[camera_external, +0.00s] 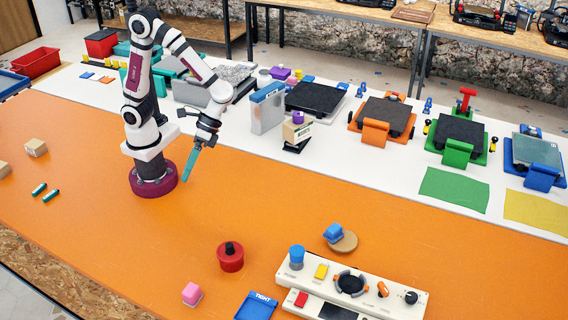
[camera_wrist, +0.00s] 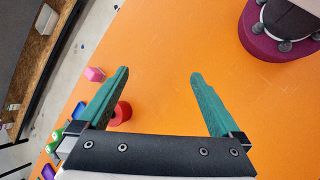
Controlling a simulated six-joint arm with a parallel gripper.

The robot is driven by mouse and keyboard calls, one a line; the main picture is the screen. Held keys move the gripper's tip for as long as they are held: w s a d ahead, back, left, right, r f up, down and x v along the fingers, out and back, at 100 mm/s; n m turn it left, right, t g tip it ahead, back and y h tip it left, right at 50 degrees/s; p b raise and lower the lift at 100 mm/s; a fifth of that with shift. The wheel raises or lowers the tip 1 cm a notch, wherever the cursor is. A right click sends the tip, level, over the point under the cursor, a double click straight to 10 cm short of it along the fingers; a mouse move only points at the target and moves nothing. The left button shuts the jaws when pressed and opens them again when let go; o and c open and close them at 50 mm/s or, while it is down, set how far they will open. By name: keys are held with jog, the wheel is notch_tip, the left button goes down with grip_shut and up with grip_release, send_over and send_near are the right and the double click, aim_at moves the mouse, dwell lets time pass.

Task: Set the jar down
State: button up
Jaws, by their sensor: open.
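A squat red jar (camera_external: 231,262) with a black knob on top stands upright on the orange table top (camera_external: 330,200) near the front. In the wrist view the jar (camera_wrist: 121,113) shows partly behind the left finger, well below it. My gripper (camera_external: 187,180) has teal fingers and hangs over the orange surface beside my base, well apart from the jar. In the wrist view my gripper (camera_wrist: 160,75) is open, with only bare orange surface between its fingers.
A pink cube (camera_external: 191,293), a blue tray marked TIGHT (camera_external: 257,306) and a white control panel (camera_external: 350,285) are near the jar. Printers line the white strip behind. The table's middle is clear.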

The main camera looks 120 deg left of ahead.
jog(key=s+a+r+m+t+y, duration=0.2)
jog(key=s+a+r+m+y, duration=0.2)
jog(key=s+a+m+y, duration=0.4)
jog(key=s+a+m, duration=0.3)
jog(key=shift+s+t+y, duration=0.2)
jog(key=shift+t+y, duration=0.1)
